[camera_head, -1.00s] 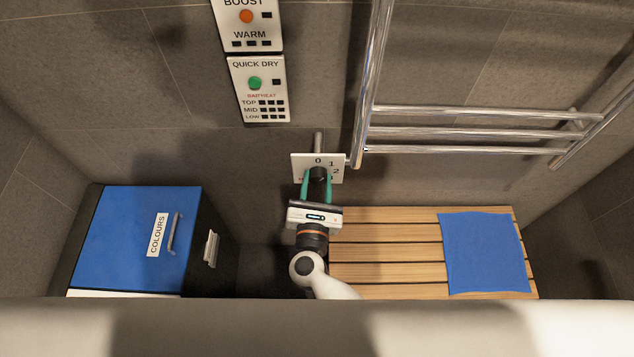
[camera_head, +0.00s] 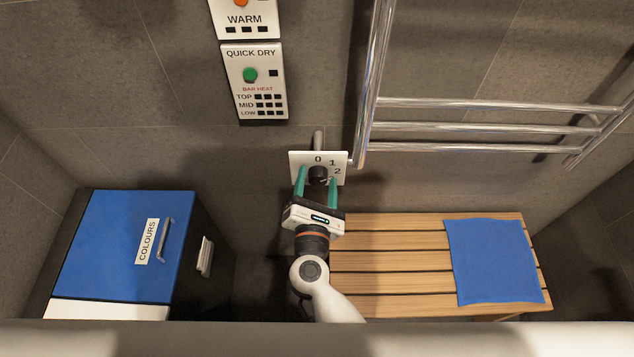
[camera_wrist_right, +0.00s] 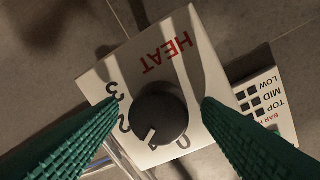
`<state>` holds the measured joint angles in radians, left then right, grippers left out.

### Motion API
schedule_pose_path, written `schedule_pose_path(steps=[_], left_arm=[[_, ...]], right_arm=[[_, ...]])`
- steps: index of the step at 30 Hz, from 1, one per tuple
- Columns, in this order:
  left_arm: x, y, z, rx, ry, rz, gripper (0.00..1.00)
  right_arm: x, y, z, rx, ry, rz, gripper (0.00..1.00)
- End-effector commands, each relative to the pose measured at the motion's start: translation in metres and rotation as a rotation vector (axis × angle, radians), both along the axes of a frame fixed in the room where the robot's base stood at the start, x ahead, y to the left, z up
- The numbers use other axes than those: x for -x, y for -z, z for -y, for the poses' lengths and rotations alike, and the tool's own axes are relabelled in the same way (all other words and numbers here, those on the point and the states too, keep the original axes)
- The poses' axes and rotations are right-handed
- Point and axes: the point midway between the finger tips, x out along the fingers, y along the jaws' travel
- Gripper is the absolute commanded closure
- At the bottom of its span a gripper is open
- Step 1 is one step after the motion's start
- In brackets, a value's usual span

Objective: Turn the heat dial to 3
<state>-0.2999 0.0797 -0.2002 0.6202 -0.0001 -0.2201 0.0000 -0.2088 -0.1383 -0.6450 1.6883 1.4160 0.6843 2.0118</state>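The heat dial (camera_head: 318,173) is a round black knob on a white wall plate (camera_head: 298,157). In the right wrist view the dial (camera_wrist_right: 160,112) has a white pointer mark at its lower left. The mark lies between the printed 2 and 0, around the 1 position. The 3 (camera_wrist_right: 112,91) is clear of the mark, further round past the 2. My right gripper (camera_head: 316,175) is open, its green fingers on either side of the dial. In the right wrist view, gaps show between both fingers and the knob. My left gripper is not in view.
A chrome towel rail (camera_head: 480,127) rises close to the plate's right. A button panel (camera_head: 276,57) is on the wall above left. A slatted wooden bench (camera_head: 390,239) with a blue cloth (camera_head: 494,262) is at right, a blue-lidded box (camera_head: 110,255) at left.

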Motion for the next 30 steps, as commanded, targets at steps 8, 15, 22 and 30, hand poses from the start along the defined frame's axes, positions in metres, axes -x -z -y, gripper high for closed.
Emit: schedule_pose_path(steps=[8, 15, 22, 30], left_arm=[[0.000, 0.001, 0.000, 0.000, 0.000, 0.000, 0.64], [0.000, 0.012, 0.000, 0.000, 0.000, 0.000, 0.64], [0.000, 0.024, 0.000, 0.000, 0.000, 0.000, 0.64], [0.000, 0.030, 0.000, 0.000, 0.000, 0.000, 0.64]], right_arm=[[0.003, 0.001, 0.000, 0.001, -0.001, 0.000, 0.41], [0.041, 0.003, -0.003, 0.001, -0.001, -0.004, 0.41], [0.089, 0.002, -0.006, 0.001, -0.002, -0.003, 0.41], [0.118, -0.002, -0.008, 0.001, 0.000, 0.000, 0.41]])
